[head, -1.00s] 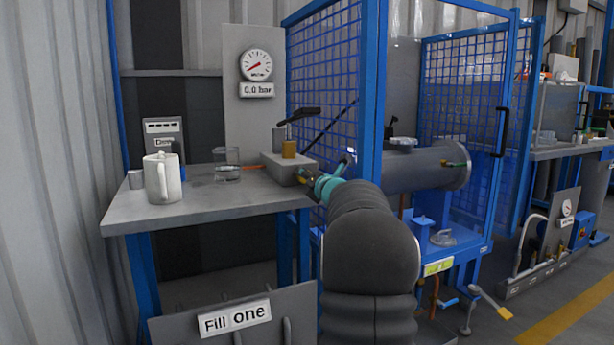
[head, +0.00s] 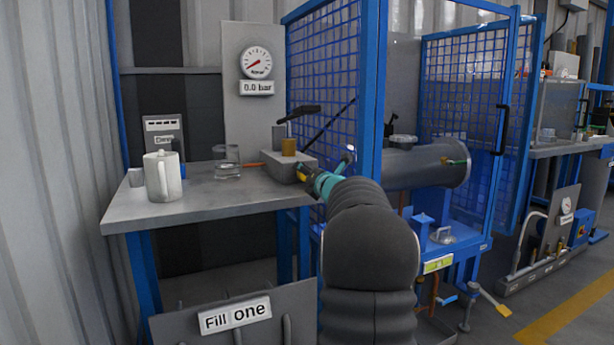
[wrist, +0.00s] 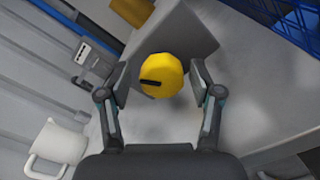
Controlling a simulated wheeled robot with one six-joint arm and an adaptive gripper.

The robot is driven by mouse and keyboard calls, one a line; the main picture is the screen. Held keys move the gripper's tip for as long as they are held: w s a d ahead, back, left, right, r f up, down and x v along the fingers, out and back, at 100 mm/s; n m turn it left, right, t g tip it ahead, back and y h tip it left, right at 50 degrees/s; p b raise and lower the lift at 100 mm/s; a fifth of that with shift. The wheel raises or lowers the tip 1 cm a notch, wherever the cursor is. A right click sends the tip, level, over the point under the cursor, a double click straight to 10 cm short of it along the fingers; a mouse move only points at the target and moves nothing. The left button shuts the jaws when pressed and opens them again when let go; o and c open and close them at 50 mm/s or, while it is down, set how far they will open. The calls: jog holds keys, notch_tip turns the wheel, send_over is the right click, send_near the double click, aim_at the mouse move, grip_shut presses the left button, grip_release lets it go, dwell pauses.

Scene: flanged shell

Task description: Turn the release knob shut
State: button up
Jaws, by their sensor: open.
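The release knob (wrist: 161,75) is yellow and faceted with a dark mark on its face. In the head view only a bit of yellow (head: 303,173) shows at the front of the grey pump block (head: 270,163). The dial gauge (head: 256,62) stands above a plate reading 0.0 bar (head: 256,88).
A blue mesh cage (head: 322,75) rises right of the block. It encloses a grey flanged cylinder (head: 425,165).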

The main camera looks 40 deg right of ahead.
jog(key=shift+f, duration=0.2)
jog(key=n+b, duration=0.1)
jog(key=n, duration=0.1)
jog(key=shift+d+f+n, duration=0.1)
jog(key=shift+n, duration=0.2)
jog(key=n+b, duration=0.1)
jog(key=n, duration=0.2)
jog(key=b+v, duration=0.2)
jog(key=v, duration=1.1)
jog(key=s+a+f+m+g+h, duration=0.1)
jog(key=s+a+f+m+g, duration=0.1)
jog(key=a+m, duration=0.7)
jog(key=s+a+f+m+g+h+p, duration=0.1)
jog(key=s+a+f+m+g, duration=0.2)
jog(key=a+m, duration=0.6)
jog(key=shift+s+a+m, duration=0.35)
jog(key=shift+s+m, duration=0.05)
jog(key=shift+s, duration=0.9)
